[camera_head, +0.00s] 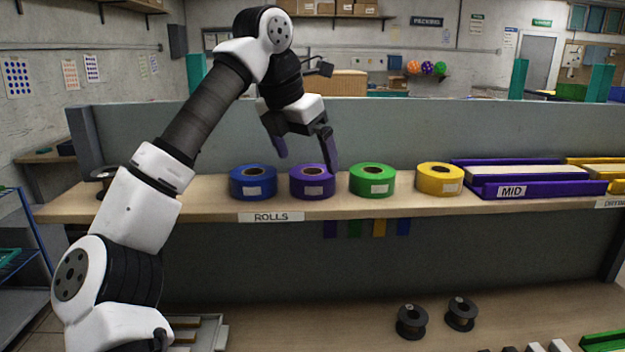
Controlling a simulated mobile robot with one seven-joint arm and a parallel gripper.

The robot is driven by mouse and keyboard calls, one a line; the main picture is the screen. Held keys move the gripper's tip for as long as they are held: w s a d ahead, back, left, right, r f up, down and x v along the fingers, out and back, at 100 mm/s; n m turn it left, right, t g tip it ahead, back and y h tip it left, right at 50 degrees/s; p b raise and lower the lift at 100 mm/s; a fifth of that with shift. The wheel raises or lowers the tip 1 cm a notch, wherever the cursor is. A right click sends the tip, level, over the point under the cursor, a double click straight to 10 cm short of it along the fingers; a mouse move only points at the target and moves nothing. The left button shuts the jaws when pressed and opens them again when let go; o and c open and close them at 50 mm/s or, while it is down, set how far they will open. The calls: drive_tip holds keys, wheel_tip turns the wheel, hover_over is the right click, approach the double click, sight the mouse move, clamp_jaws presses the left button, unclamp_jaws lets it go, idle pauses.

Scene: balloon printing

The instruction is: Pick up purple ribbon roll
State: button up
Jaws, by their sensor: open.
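The purple ribbon roll (312,186) lies flat on the wooden shelf, second from the left in a row of rolls, with a white label on its front. The blue roll (253,184) is on its left and the green roll (373,181) on its right. My gripper (305,159) is open and empty, above and around the upper area of the purple roll. One finger hangs in front of or over the roll's right side; the other is above the gap between the blue and purple rolls. I cannot tell whether a finger touches the roll.
A yellow roll (440,180) stands farther right, before a purple tray (540,188) marked MID. The shelf edge carries a ROLLS label (271,217). A grey panel (400,130) rises behind the shelf. Two dark spools (411,322) stand on the lower surface.

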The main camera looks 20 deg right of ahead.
sight(313, 170)
drive_tip(key=shift+d+p+x, duration=0.2)
drive_tip(key=shift+p+x, duration=0.8)
drive_tip(key=shift+x, duration=1.6)
drive_tip(key=shift+w+r, duration=0.1)
drive_tip(key=shift+w, duration=0.05)
drive_tip(key=c, duration=1.1)
drive_tip(key=shift+o, duration=0.2)
drive_tip(key=shift+r, duration=0.1)
